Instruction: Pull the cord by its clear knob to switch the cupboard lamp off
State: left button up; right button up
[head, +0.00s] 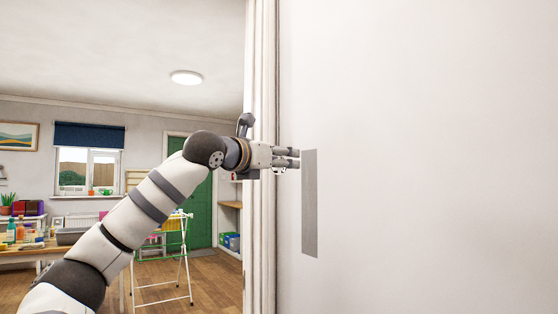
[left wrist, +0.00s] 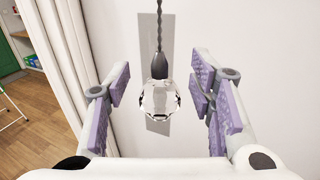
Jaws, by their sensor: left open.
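The clear knob (left wrist: 159,101) hangs from the dark twisted cord (left wrist: 159,35) in the left wrist view. It is a faceted glass-like ball under a dark cap. My left gripper (left wrist: 161,84) is open, with its purple-padded fingers apart on either side of the knob; I see no contact. In the head view my left gripper (head: 297,158) reaches right, in front of the white wall. The knob and cord cannot be made out there. The cupboard lamp is not in view. My right gripper is not in view.
A grey strip (head: 310,203) is on the white wall (head: 430,160) behind the knob. White door trim (head: 262,90) stands close to my left wrist. A drying rack (head: 165,260) and a table (head: 85,253) stand in the room at left. A round ceiling light (head: 186,77) is farther back.

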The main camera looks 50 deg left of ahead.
pick_arm(q)
grip_shut()
notch_tip(320, 180, down, 4)
jog(key=shift+r, duration=0.25)
jog(key=shift+f, duration=0.35)
jog(key=shift+w, duration=0.1)
grip_release()
jog(key=shift+r, duration=0.1)
jog(key=shift+s, duration=0.25)
jog(key=v, duration=1.1)
jog(key=shift+s+d, duration=0.15)
jog(key=shift+s, duration=0.2)
